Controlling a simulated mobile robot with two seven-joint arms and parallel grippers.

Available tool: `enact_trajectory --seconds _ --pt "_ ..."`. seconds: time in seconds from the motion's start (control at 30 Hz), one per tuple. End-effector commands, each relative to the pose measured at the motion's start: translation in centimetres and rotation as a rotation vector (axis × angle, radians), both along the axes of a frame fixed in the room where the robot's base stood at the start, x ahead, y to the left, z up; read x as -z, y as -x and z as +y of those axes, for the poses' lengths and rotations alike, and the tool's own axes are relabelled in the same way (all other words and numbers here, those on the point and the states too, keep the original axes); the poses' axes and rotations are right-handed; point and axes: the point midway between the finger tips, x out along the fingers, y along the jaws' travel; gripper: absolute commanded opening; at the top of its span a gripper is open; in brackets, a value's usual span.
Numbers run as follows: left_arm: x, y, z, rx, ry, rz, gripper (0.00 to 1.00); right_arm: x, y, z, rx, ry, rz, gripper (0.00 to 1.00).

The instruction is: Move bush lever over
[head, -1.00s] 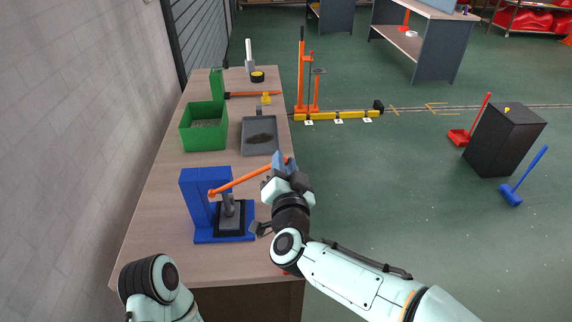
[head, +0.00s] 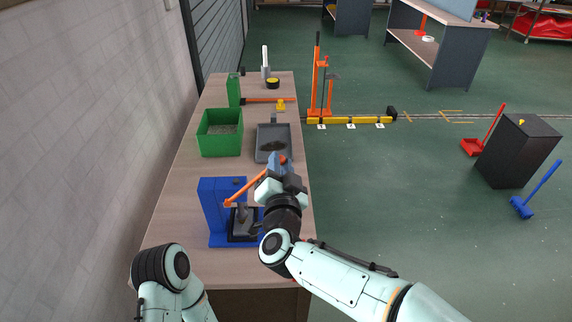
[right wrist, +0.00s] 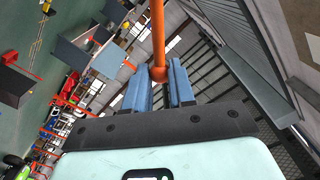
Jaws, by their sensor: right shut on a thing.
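The orange lever (head: 246,189) is joined to the blue press (head: 212,212) on the wooden table and slants up to the right from it. My right gripper (head: 278,164) is shut on the lever's far end, to the right of the press. In the right wrist view the lever (right wrist: 158,35) runs between the blue fingers (right wrist: 161,84), with its round end knob low between them. The press's grey post (head: 242,212) stands below the lever, partly hidden by my right arm. My left gripper is out of view; only part of its arm shows.
A green bin (head: 219,145) and a grey tray (head: 264,155) stand behind the press. A wall runs along the left. Open green floor lies to the right, with a black cabinet (head: 518,160) farther off.

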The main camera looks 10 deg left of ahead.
Motion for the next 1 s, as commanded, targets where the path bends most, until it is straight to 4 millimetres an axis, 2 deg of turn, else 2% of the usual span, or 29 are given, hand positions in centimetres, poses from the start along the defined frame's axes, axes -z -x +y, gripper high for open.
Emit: enact_trajectory --seconds 0.37,1.0 --pt "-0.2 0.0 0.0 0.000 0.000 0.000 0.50 -0.3 -0.1 0.0 0.005 -0.002 -0.003 0.07" --pt "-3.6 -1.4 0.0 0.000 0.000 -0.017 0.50 -3.0 0.8 3.3 0.006 -0.004 -0.006 0.07"
